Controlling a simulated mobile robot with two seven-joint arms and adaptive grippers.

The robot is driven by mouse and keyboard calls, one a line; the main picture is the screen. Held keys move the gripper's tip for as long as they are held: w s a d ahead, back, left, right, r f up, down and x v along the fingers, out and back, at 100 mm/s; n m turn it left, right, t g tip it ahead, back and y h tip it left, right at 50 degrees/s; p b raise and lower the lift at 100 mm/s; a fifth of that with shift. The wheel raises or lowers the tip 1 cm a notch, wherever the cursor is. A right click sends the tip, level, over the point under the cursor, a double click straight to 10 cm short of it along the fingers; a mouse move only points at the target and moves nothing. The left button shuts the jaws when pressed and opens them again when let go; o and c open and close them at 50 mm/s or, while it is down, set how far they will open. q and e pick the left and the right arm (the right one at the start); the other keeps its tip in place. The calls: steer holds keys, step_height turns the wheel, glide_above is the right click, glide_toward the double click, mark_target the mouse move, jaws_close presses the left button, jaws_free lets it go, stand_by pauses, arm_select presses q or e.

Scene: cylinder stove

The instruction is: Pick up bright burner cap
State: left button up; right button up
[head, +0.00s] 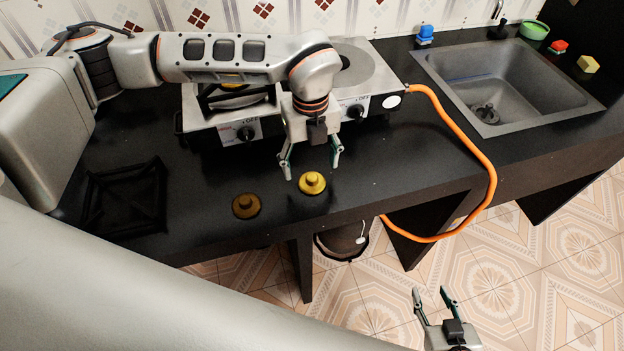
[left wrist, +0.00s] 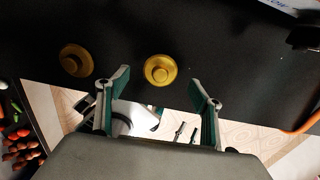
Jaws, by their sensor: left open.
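The bright burner cap (head: 312,183) is a shiny yellow disc with a raised knob, lying on the black counter near its front edge. A darker, brownish-gold cap (head: 246,205) lies to its left. My left gripper (head: 311,168) points down with its fingers spread, empty. In the head view the bright cap shows just below its fingertips. In the left wrist view the bright cap (left wrist: 160,70) shows between the open fingers (left wrist: 159,80), and the duller cap (left wrist: 76,60) lies outside them to the left. My right gripper (head: 432,292) is open and empty, over the floor.
The stove (head: 240,130) stands behind the caps, with an orange hose (head: 470,145) running off the counter. A black pan support (head: 125,198) lies on the left of the counter. The sink (head: 500,80) is at the right. The counter right of the bright cap is clear.

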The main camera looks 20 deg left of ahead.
mark_target(312, 177)
arm_select(q)
step_height(312, 177, down, 4)
steer(key=shift+s+d+f, duration=0.1)
steer(key=shift+s+d, duration=0.05)
steer(key=shift+c, duration=0.4)
steer(key=c, duration=1.2)
steer(key=shift+o, duration=0.2)
